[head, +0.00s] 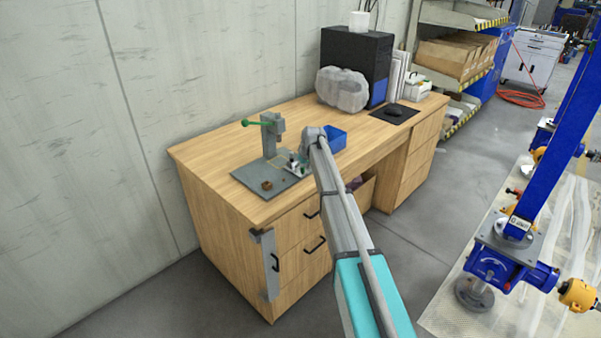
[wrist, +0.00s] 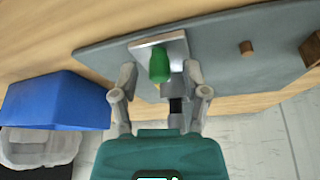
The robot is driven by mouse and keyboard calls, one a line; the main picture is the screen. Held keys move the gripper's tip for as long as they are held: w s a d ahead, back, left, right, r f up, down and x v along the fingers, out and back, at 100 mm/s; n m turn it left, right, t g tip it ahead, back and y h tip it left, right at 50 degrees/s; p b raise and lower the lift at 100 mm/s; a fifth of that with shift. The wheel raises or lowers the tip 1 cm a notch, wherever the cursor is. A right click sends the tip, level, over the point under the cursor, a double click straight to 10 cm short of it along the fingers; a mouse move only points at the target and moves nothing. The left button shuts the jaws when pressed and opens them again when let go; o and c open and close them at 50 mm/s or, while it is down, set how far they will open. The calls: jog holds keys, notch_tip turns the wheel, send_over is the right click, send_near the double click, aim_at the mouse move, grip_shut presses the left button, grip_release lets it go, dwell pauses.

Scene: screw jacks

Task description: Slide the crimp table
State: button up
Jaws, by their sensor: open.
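A grey base plate (head: 262,184) lies on the wooden desk and carries a press (head: 270,136) with a green handle. A small silver table-like plate (head: 281,161) sits on the base plate beside the press. In the wrist view the silver plate (wrist: 146,46) shows with a green knob-like piece (wrist: 159,66) over it. My gripper (wrist: 160,76) is open, one finger on each side of the green piece. I cannot tell whether they touch. In the head view my gripper (head: 299,160) is close to the silver plate and partly hides it.
A blue bin (head: 335,138) stands right of my gripper, and on the left in the wrist view (wrist: 55,102). A brown block (head: 267,185) sits on the base plate. A black computer (head: 345,55) and a wrapped bag (head: 342,90) stand at the back. The wall is behind.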

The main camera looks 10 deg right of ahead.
jog(key=shift+f, duration=0.15)
grip_shut()
dwell(0.4)
